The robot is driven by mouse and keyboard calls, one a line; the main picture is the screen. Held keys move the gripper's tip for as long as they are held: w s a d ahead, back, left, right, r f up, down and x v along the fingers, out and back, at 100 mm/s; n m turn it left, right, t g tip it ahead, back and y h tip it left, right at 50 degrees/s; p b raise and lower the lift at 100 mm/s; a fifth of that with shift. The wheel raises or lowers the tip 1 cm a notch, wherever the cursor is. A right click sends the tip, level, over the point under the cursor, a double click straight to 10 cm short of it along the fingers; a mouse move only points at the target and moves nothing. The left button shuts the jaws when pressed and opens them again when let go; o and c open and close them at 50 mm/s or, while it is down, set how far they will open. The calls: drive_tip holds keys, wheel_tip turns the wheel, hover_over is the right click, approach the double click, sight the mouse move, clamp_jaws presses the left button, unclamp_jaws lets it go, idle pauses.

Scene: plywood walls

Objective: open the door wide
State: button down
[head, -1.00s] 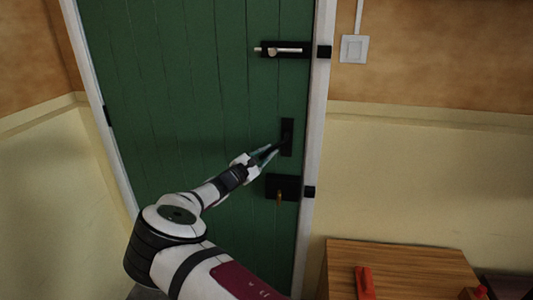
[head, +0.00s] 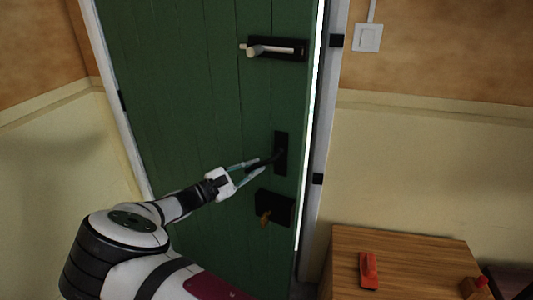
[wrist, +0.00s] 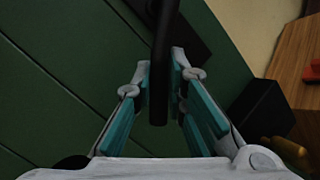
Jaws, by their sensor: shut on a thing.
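The green plank door (head: 200,110) stands slightly ajar in the head view, with a bright gap along its right edge; its hinges are on the left. A black lever handle (head: 265,160) projects from a dark plate (head: 281,153) on the door's right side. My gripper (head: 257,168) is shut on this handle. In the wrist view the black handle (wrist: 159,70) runs between the two teal-lined fingers (wrist: 160,95). Above it is a bolt (head: 275,48) on a black plate. Below it is a black lock box (head: 275,207) with a brass key or knob (head: 265,217).
A wooden cabinet (head: 400,245) stands right of the doorway, with a red object (head: 368,270) on top. The white door frame (head: 325,120) carries black keepers. A light switch (head: 368,38) is on the right wall. A wall (head: 50,180) closes in on the left.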

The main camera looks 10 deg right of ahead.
drive_tip(key=s+a, duration=0.8)
drive_tip(key=shift+r+p, duration=0.15)
drive_tip(key=shift+p, duration=0.3)
drive_tip(key=c, duration=1.6)
unclamp_jaws()
drive_tip(key=shift+s+d, duration=0.1)
drive_tip(key=v, duration=1.2)
